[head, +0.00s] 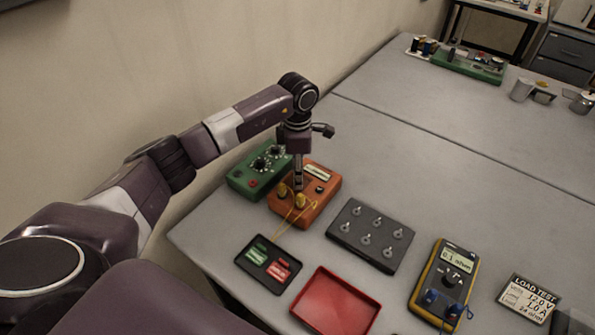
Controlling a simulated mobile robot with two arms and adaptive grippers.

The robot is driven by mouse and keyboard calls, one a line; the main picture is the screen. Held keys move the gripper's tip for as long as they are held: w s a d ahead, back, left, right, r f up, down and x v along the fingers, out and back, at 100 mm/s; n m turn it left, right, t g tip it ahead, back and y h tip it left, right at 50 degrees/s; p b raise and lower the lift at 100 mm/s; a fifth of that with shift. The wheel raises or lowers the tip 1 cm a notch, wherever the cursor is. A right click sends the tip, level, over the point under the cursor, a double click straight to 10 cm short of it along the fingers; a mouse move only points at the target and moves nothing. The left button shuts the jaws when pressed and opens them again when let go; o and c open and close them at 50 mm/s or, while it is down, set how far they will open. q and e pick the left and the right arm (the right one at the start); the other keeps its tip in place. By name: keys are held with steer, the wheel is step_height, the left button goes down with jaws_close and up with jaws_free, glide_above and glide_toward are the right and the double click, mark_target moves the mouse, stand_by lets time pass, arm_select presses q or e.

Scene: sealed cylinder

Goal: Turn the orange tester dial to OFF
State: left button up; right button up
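The orange tester (318,205) lies on the grey table at the left, next to a green box. It has a small pale display, a small dark control (320,189) at its right side and yellow terminals (300,202) with thin yellow leads. My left gripper (298,187) points straight down over the middle of the orange tester, its tips at or just above the top face. The fingers look close together, but whether they hold anything is too small to tell. The dial is not clearly seen, and the gripper covers part of the face. My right gripper is not in view.
A green box (240,178) with black knobs touches or nearly touches the tester's left side. In front are a black tray (245,262) with cards, a red tray (335,305), a dark board (343,228) with metal posts and a yellow multimeter (425,295).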

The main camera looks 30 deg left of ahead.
arm_select(q)
steer(key=c, duration=0.6)
jaws_close()
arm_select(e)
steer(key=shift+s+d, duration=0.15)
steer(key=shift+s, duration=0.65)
